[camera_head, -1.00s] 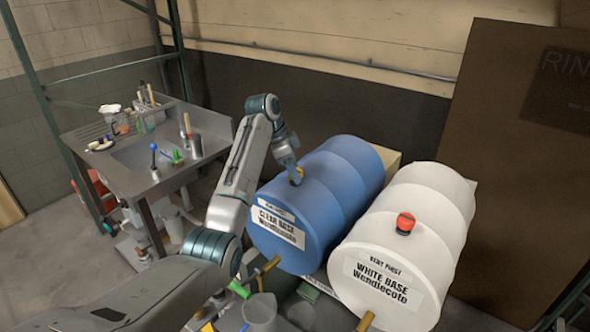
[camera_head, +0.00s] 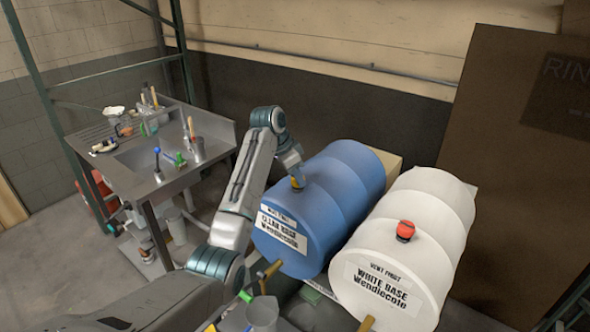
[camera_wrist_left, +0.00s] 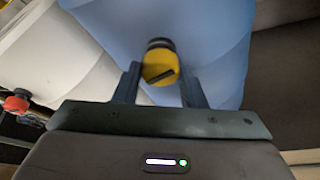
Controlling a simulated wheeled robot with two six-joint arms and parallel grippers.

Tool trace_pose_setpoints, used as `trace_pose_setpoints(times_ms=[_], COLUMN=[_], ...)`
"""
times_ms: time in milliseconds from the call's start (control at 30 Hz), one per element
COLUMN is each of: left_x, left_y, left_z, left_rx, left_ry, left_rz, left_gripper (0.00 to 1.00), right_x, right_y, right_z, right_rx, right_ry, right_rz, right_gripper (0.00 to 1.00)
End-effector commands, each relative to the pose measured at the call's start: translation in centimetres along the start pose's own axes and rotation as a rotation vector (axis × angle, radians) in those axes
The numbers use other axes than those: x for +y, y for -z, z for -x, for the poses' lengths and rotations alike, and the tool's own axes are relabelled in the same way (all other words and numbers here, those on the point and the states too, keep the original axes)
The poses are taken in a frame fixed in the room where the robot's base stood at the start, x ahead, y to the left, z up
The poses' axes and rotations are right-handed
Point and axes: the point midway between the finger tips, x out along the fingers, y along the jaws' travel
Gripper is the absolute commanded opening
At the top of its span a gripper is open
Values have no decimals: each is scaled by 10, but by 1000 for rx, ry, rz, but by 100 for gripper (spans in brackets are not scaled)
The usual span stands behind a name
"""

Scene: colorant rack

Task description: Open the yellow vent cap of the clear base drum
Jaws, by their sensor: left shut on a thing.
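The clear base drum (camera_head: 330,190) is blue and lies on its side, with a white label reading Clear Base on its front end. Its yellow vent cap (camera_wrist_left: 160,66) sits on a dark neck on the drum's upper side. My left gripper (camera_wrist_left: 160,88) is at the cap, with one finger on each side of it, shut on it. In the head view the left gripper (camera_head: 297,181) comes down on the drum's top and mostly hides the cap. A dark slot or bar crosses the cap's face. My right gripper is not in view.
A white drum (camera_head: 425,215) labelled White Base, with a red cap (camera_head: 405,231), lies close on the right. A metal sink table (camera_head: 130,175) with tools stands at the left.

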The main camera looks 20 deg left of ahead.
Motion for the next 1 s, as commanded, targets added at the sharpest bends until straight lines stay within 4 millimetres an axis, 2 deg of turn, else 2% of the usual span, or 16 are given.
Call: trace_pose_setpoints(times_ms=[33, 100, 333, 1000], left_x=[1, 2, 3, 5], left_y=[2, 2, 2, 4], left_z=[4, 4, 3, 0], left_rx=[2, 1, 3, 4], left_ry=[18, 43, 127, 367], left_rz=[40, 103, 304, 882], left_gripper=[14, 14, 14, 14], right_x=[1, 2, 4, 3], right_y=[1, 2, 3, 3], right_z=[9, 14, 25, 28], right_rx=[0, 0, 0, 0], right_ry=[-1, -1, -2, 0], right_rz=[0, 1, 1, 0], right_gripper=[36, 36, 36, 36])
